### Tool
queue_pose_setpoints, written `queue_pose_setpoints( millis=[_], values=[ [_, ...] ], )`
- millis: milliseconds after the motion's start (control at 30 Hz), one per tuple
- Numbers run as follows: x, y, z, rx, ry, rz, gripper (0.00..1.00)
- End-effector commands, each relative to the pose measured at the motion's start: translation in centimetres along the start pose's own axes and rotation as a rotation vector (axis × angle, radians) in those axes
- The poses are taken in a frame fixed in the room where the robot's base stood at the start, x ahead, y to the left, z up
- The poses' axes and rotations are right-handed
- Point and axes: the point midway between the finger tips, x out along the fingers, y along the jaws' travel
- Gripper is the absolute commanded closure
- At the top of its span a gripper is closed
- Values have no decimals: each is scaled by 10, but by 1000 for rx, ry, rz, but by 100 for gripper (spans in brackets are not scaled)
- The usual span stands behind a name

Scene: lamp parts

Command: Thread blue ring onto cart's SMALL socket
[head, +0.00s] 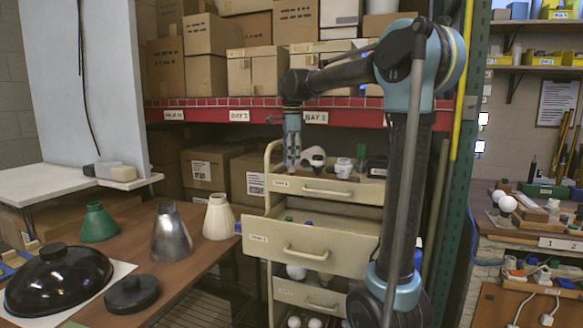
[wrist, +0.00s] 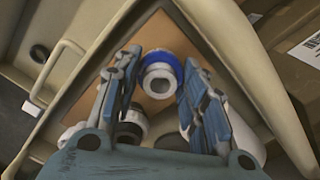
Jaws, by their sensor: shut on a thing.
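My gripper (wrist: 160,78) points down over the cart's top tray, with its two fingers on either side of a blue ring (wrist: 178,68). It is shut on the ring. A white socket (wrist: 158,87) with a grey round opening shows inside the ring, which appears around it; whether the ring is seated or held above cannot be told. A second white socket with a dark mouth (wrist: 130,130) is close by, partly behind the left finger. In the head view my gripper (head: 292,168) is at the cart top's left side; the ring cannot be made out there.
The cart (head: 258,184) has an open drawer (head: 320,236) below its top. A white fitting (head: 313,155) and a green part (head: 361,152) stand right of my gripper. Boxes on a red-edged shelf rise behind. The table at left holds lamp shades (head: 171,236).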

Motion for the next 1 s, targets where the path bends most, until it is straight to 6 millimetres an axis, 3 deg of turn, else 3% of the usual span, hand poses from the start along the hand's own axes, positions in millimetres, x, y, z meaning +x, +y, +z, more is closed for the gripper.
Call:
queue_pose_setpoints(
  millis=[367, 800, 1000],
  values=[
    [0, 0, 0, 46, 1, 1, 94],
    [1, 0, 0, 476, 0, 0, 94],
    [1, 0, 0, 594, -1, 0, 94]
  ],
)
